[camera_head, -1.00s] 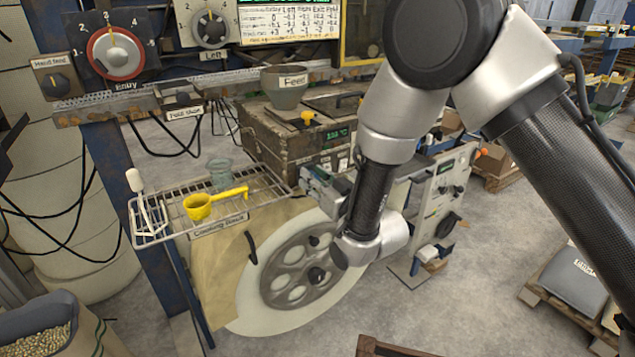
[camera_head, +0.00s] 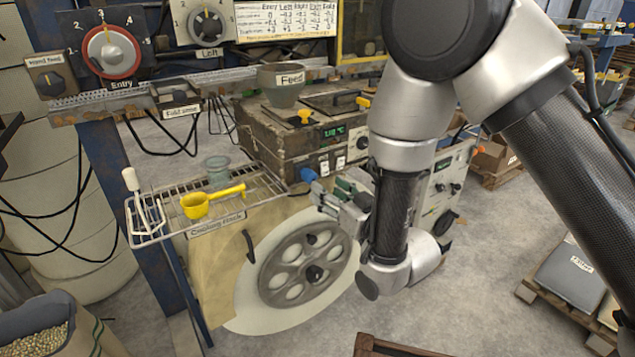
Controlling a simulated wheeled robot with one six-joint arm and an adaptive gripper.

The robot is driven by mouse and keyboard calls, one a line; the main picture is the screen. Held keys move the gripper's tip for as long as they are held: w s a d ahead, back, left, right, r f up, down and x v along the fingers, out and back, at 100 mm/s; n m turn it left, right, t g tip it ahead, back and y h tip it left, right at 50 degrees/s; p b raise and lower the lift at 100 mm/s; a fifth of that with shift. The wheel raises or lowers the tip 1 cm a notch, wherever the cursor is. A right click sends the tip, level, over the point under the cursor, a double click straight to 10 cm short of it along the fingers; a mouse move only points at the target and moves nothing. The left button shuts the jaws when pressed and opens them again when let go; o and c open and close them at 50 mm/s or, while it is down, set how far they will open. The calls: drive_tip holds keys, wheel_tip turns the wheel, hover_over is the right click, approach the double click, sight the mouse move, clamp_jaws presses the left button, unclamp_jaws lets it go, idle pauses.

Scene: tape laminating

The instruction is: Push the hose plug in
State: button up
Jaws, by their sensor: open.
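My gripper (camera_head: 326,194) is at the end of the arm, in front of the right end of the brown feed box. Its jaws point left and are open. A small blue piece (camera_head: 309,174) shows just past the fingertips, at the lower front edge of the box. It looks like a plug, but I cannot tell for sure. I see a narrow gap or light contact between it and the fingers; which one is unclear. No hose can be made out running to it. The gripper's right side is partly hidden by the arm.
The brown box (camera_head: 270,140) carries a feed funnel (camera_head: 285,88) and yellow-handled knobs. A wire rack (camera_head: 165,222) with a yellow scoop (camera_head: 210,203) and a cup (camera_head: 218,168) is to the left. A large spoked wheel (camera_head: 300,268) sits below the gripper. A control panel (camera_head: 448,185) stands behind the arm.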

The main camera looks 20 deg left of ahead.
drive_tip(key=v, duration=0.4)
drive_tip(key=s+d+f+n+g+h, duration=0.1)
drive_tip(key=s+d+f+g+h, duration=0.15)
drive_tip(key=f, duration=0.45)
drive_tip(key=s+d+f+g+h, duration=0.1)
drive_tip(key=d+f+g+h, duration=0.2)
drive_tip(key=f, duration=0.5)
drive_tip(key=s+d+g+h, duration=0.2)
drive_tip(key=d+h, duration=0.2)
drive_tip(key=s+d+r+m+h, duration=0.1)
drive_tip(key=s+d+r+m, duration=0.2)
drive_tip(key=d+r, duration=0.7)
drive_tip(key=s+d+r+m+h, duration=0.2)
drive_tip(key=s+d+r+m, duration=0.1)
drive_tip(key=d+r, duration=0.8)
drive_tip(key=s+d+r+m+h, duration=0.1)
drive_tip(key=s+d+r+m, duration=0.2)
drive_tip(key=d+r, duration=0.8)
drive_tip(key=s+d, duration=0.1)
drive_tip(key=d, duration=0.5)
drive_tip(key=shift+d+r, duration=0.15)
drive_tip(key=shift+d, duration=0.25)
